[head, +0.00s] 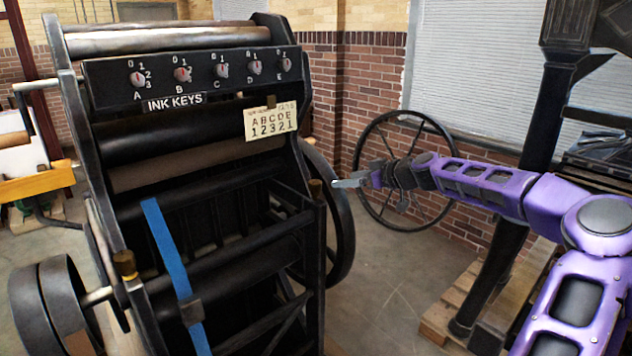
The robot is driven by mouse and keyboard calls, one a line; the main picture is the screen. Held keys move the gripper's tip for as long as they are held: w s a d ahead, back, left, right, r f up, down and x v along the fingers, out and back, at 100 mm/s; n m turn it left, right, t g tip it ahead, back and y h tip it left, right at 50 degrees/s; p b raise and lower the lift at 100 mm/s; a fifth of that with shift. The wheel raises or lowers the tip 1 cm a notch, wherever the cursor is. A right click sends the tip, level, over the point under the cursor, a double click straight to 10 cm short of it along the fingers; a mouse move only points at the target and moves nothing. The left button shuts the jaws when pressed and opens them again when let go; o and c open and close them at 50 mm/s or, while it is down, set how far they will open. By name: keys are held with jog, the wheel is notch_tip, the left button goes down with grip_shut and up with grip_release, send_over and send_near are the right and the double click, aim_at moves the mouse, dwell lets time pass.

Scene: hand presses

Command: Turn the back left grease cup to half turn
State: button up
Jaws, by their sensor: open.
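A dark hand press (188,173) fills the left half of the head view. A small brass cup (125,264) sits on its left near post, and another brass cup (315,188) sits on its right near post. No label names these cups, and I cannot tell whether either is the back left grease cup. The far side of the press is largely hidden by its rollers and key panel. My gripper (342,183) is empty, just right of the right brass cup in the picture. Its fingers are seen from the side, and it appears apart from the cup.
Several ink keys line a panel (190,74) above a card (271,120). A blue strap (172,258) hangs down the press front. A spoked wheel (404,170) stands behind my arm. A wooden pallet (437,318) lies at right. Floor between press and pallet is clear.

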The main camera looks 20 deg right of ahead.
aim_at(316, 182)
jog(key=x, duration=1.4)
jog(key=shift+r+p, duration=0.1)
jog(key=shift+p, duration=0.2)
